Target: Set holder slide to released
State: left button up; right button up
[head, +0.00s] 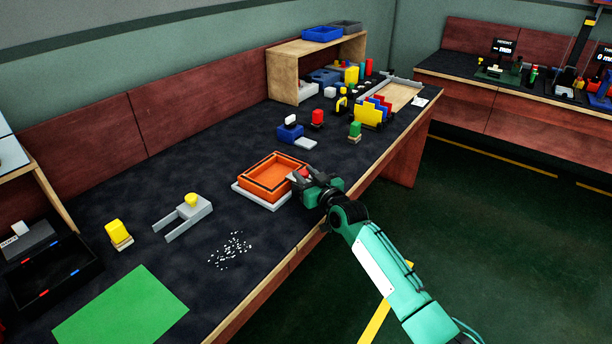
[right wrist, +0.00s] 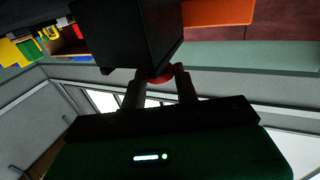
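An orange tray (head: 272,182) sits on a pale base plate (head: 262,199) near the front edge of the table. My right gripper (head: 303,180) is at the tray's right side. A small red knob (head: 304,172) shows at its fingertips. In the right wrist view the red knob (right wrist: 160,79) fills the gap between the two fingers of my right gripper (right wrist: 161,82), beside a dark block (right wrist: 130,35). The fingers look shut on it. The knob is mostly hidden, and whether it is the holder slide's handle or how the slide is set cannot be told. My left gripper is not in view.
Left of the tray are a grey forked fixture (head: 186,215) with a yellow knob, white bits (head: 230,250) and a green mat (head: 122,308). A blue block (head: 290,133), red piece (head: 317,118) and green piece (head: 355,130) stand behind. Dark table surface lies free between them.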

grip_shut()
jog(key=shift+s+d, duration=0.15)
jog(key=shift+d, duration=0.15)
jog(key=shift+s+d+p, duration=0.65)
jog(key=shift+s+d, duration=0.15)
jog(key=shift+d, duration=0.25)
jog(key=shift+f, duration=0.1)
jog(key=o, duration=0.8)
grip_release()
jog(key=shift+d, duration=0.1)
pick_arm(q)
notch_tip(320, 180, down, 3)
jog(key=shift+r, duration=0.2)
pick_arm(e)
jog(key=shift+o, duration=0.4)
jog(key=shift+s, duration=0.1)
